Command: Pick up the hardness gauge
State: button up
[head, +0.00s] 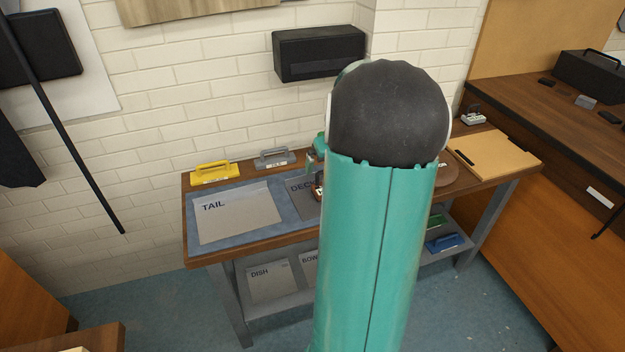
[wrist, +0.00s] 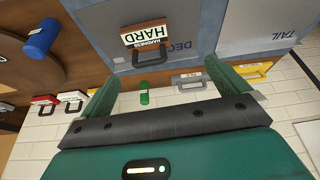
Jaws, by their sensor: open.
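In the head view a small part of the gauge (head: 318,193) shows beside my teal arm, which hides much of the table. My gripper is mostly hidden there.
A yellow handled tool (head: 214,173) and a grey handled tool (head: 274,158) stand along the table's wall side. The TAIL sheet (head: 238,212) lies left. A small green cylinder (wrist: 144,94) and a blue cylinder (wrist: 41,38) show in the wrist view. The brick wall (head: 150,130) is close behind.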

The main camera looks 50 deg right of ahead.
jog(key=d+f, duration=0.1)
jog(key=f, duration=0.2)
jog(key=w+d+f, duration=0.1)
jog(key=f, duration=0.2)
jog(key=d+f, duration=0.2)
jog(key=f, duration=0.1)
jog(key=shift+w+d+f, duration=0.1)
jog(key=shift+w, duration=0.1)
jog(key=shift+x, duration=2.75)
jog(key=shift+c, duration=0.4)
jog(key=c, duration=0.9)
jog(key=shift+o, duration=0.2)
